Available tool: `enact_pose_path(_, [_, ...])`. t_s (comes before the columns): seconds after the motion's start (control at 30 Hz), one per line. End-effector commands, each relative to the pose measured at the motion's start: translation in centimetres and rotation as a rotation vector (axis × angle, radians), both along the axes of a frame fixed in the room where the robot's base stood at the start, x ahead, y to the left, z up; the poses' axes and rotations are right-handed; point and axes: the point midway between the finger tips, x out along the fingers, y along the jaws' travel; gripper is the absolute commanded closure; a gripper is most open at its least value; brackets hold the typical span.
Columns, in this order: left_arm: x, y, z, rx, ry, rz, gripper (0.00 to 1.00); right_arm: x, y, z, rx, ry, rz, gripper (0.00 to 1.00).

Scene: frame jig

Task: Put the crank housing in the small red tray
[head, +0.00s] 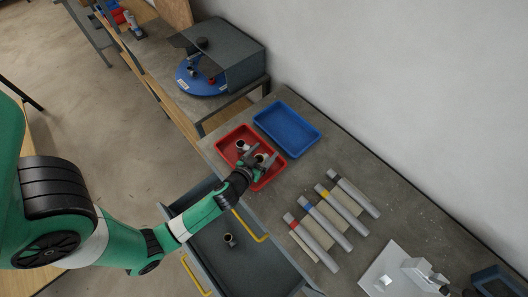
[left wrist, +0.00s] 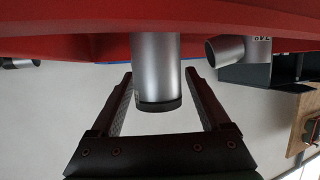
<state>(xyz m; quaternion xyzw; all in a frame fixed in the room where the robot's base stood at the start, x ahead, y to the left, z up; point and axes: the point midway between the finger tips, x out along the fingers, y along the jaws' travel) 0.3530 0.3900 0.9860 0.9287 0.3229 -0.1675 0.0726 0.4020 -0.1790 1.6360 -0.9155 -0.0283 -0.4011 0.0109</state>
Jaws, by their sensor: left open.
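The small red tray (head: 229,138) lies on the grey bench, beside a blue tray. My left gripper (head: 264,160) is over its near right part, with its fingers open. A grey metal cylindrical part, seemingly the crank housing (head: 261,158), is in the red tray between the fingers. In the left wrist view this cylinder (left wrist: 156,65) has a dark end and stands against the red tray (left wrist: 80,45), with visible gaps to both open fingers. A similar part (head: 241,146) is in the tray further left. My right gripper is not in view.
The blue tray (head: 287,128) looks empty. An open grey drawer (head: 262,268) below the bench edge holds another small metal part (head: 229,240). Several grey tubes with coloured bands (head: 315,232) lie to the right. A blue round plate (head: 203,84) stands on the far bench.

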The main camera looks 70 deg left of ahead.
Motion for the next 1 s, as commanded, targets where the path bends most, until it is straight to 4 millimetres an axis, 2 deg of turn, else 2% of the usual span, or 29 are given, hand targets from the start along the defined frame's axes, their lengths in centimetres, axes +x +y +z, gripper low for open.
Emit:
enact_pose_path(0.23, [-0.4,-0.4,0.4,0.001,0.001,-0.003,0.20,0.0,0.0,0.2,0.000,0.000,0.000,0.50])
enact_pose_path(0.37, [-2.2,-1.8,1.2,0.000,0.001,-0.004,0.20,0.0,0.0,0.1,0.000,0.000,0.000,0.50])
enact_pose_path(0.6, [-6.7,-5.4,3.2,0.001,0.002,-0.008,0.20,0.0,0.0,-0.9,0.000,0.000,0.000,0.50])
enact_pose_path(0.8, [-8.5,-6.8,4.3,0.001,0.002,-0.005,0.20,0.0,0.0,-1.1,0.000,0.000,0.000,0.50])
enact_pose_path(1.0, [-8.9,-6.9,4.6,0.001,-0.001,0.001,0.20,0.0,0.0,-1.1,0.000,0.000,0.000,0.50])
